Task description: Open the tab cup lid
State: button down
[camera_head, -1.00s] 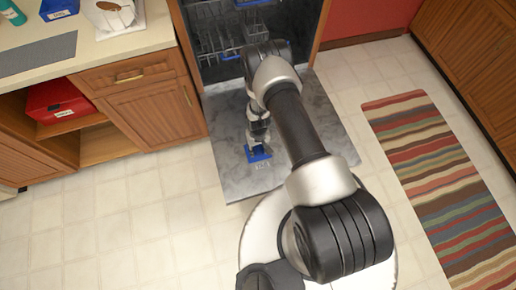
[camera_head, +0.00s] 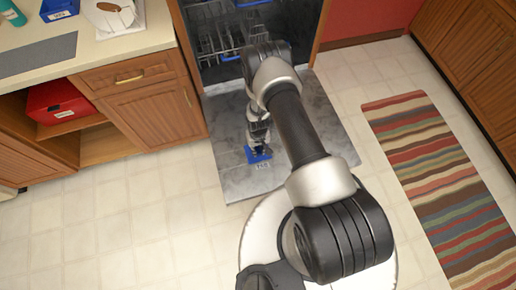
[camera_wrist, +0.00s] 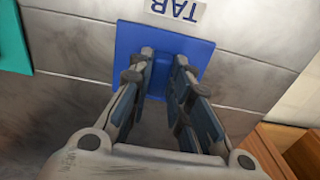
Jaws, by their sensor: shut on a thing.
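The tab cup lid (camera_head: 251,158) is a small blue square near the outer end of the dishwasher's lowered grey door. A white label reading TAB (camera_head: 262,166) lies beside it. In the wrist view the blue lid (camera_wrist: 128,45) is flat against the door, with the label (camera_wrist: 172,11) along its edge. My gripper (camera_head: 259,148) reaches down onto the lid. In the wrist view its fingers (camera_wrist: 163,75) are close together around a blue raised part at the lid's near side. The fingers partly hide that part. The lid looks flush with the door.
The grey dishwasher door (camera_head: 320,125) lies lowered under my arm. Racks (camera_head: 215,42) stand inside the dishwasher behind. Wooden cabinets (camera_head: 155,110) and a red box (camera_head: 57,102) are at left. A striped rug (camera_head: 430,160) lies at right. A teal thing (camera_wrist: 12,40) shows in the wrist view.

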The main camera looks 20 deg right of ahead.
jog(key=a+b, duration=0.2)
jog(key=a, duration=0.6)
jog(key=shift+a, duration=0.2)
jog(key=c, duration=1.5)
grip_release()
notch_tip(320, 180, up, 12)
jog(key=shift+r, duration=0.1)
